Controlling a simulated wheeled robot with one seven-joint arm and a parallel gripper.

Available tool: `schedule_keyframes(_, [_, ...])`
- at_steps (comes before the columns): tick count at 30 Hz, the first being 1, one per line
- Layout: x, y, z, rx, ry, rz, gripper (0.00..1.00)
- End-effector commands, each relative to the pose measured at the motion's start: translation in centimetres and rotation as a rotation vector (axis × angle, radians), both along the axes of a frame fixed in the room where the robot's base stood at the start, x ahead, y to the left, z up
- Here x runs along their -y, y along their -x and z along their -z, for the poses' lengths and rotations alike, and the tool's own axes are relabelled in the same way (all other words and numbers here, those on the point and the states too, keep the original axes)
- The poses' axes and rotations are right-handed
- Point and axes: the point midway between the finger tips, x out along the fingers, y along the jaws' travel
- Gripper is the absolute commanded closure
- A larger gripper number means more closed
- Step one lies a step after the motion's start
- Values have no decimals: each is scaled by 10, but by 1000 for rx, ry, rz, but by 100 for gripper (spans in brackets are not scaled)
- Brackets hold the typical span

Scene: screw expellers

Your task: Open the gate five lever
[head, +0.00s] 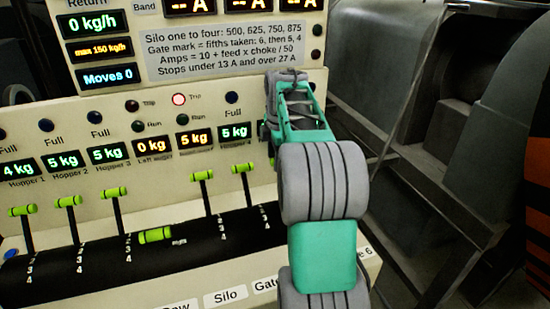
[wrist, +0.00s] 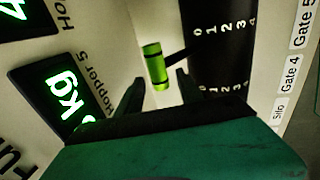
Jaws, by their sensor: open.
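The gate five lever, a thin black stem with a green handle (wrist: 155,65), shows in the wrist view, between the Hopper 5 display and the Gate 5 label. Its stem meets the black drum near the 0 end of the scale. My arm hides the fingers in the head view.
Another upright green-handled lever (head: 203,175) stands close to the left, with several more further along the black drum (head: 190,250). One green handle (head: 155,235) lies low on the drum. The instrument panel (head: 190,85) rises behind. My arm covers the right end.

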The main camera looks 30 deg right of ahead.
Motion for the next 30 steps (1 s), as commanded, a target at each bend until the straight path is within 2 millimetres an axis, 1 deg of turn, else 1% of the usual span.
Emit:
schedule_keyframes(5, [0,0,0,0,0,0,56])
schedule_keyframes(21, [0,0,0,0,0,1,100])
schedule_keyframes(30, [0,0,0,0,0,1,100])
